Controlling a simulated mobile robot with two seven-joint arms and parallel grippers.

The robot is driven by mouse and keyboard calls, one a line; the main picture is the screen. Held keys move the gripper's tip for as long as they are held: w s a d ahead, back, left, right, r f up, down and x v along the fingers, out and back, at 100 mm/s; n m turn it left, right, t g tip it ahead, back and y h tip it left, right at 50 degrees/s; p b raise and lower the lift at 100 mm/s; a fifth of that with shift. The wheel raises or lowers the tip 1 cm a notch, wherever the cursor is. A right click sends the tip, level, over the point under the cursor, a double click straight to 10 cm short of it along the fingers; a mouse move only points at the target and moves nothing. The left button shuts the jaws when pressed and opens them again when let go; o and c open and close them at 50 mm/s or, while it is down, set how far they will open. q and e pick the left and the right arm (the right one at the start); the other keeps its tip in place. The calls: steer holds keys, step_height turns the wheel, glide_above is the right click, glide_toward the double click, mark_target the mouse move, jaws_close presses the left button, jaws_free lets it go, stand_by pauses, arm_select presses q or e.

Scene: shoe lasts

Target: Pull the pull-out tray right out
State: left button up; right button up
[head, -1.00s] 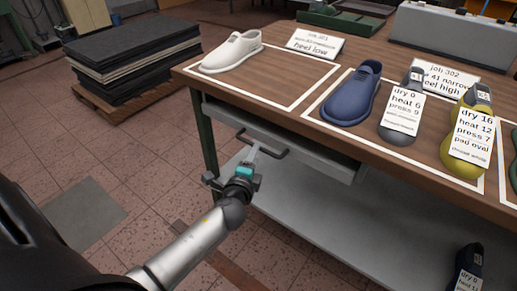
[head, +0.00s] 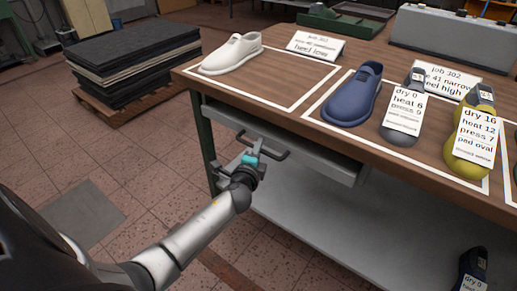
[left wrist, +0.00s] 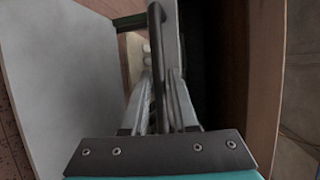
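The pull-out tray (head: 300,153) is a grey metal drawer under the front edge of the wooden table. A dark bar handle (head: 270,154) stands out from its front. The tray looks in or nearly in. My left gripper (head: 250,152) is at the handle, coming from the front left. In the left wrist view the dark handle (left wrist: 155,40) runs down between the two pale fingers (left wrist: 160,95). Whether the fingers press on it I cannot tell. The tray's inside is hidden. My right gripper is in neither view.
The wooden table (head: 290,92) carries a white shoe (head: 232,53), a blue shoe (head: 352,95) and labelled lasts. A grey lower shelf (head: 310,215) lies below the tray. Dark stacked sheets (head: 135,60) stand on a pallet at left. The tiled floor before the tray is clear.

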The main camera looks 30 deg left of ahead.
arm_select(q)
jaws_close()
stand_by(1.0)
